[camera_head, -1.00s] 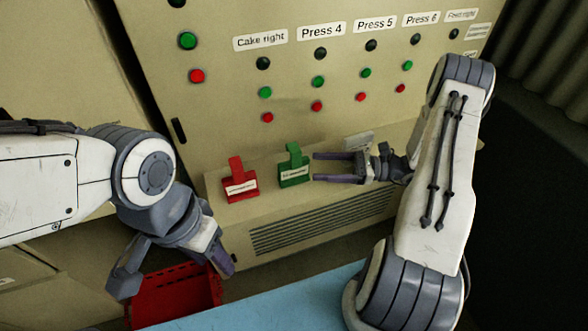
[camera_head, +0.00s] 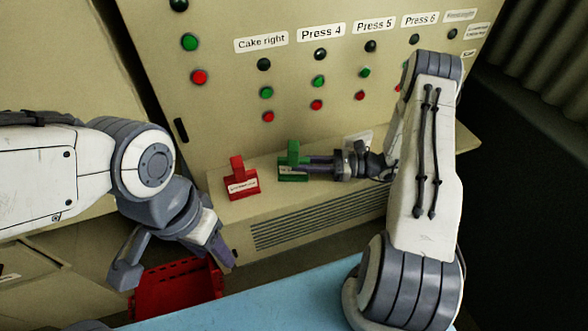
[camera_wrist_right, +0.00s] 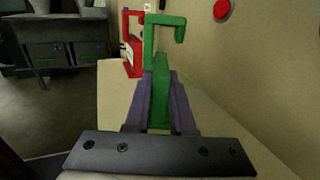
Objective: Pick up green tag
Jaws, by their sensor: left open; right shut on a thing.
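The green tag (camera_head: 292,154) stands upright on the ledge of the control panel, its hooked top showing. In the right wrist view the green tag (camera_wrist_right: 161,66) sits between the fingers. My right gripper (camera_head: 304,164) has come in from the right and is shut on the green tag; its fingers cover part of the tag's label. It also shows in the right wrist view (camera_wrist_right: 164,98). My left gripper (camera_head: 178,268) is open and empty, above the red crate.
A red tag (camera_head: 241,180) stands on the ledge left of the green one. A pale card or tag (camera_head: 357,141) is behind my right gripper. A red crate (camera_head: 180,290) is at the lower left, beside a blue surface (camera_head: 290,297). The panel (camera_head: 225,80) with buttons rises behind the ledge.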

